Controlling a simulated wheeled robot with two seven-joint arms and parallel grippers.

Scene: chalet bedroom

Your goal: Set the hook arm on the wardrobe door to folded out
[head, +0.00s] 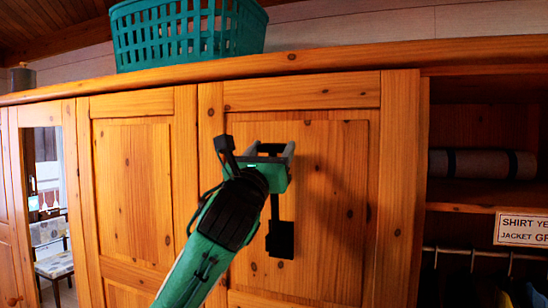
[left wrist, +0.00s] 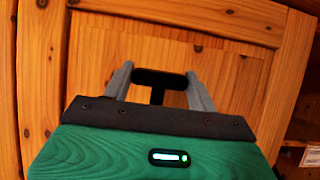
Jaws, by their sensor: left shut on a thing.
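The wardrobe door (head: 330,190) is a panelled pine door, and it fills the back of the left wrist view (left wrist: 50,60). My left gripper (head: 270,150) is at the door's upper half, its fingers pointing at the panel. In the left wrist view, the black T-shaped hook arm (left wrist: 158,77) has its crossbar between my two grey fingers (left wrist: 160,85), which are shut on it. Its lower part is hidden by the gripper body. In the head view a black stem and block (head: 280,238) show below the gripper; I cannot tell how they join the hook arm. My right gripper is out of view.
A teal basket (head: 185,35) stands on the wardrobe top. To the right is an open compartment with a rolled bundle (head: 482,164), a sign (head: 522,229) and a hanging rail (head: 480,252). A mirrored door (head: 45,170) is at the left. The panel around the gripper is clear.

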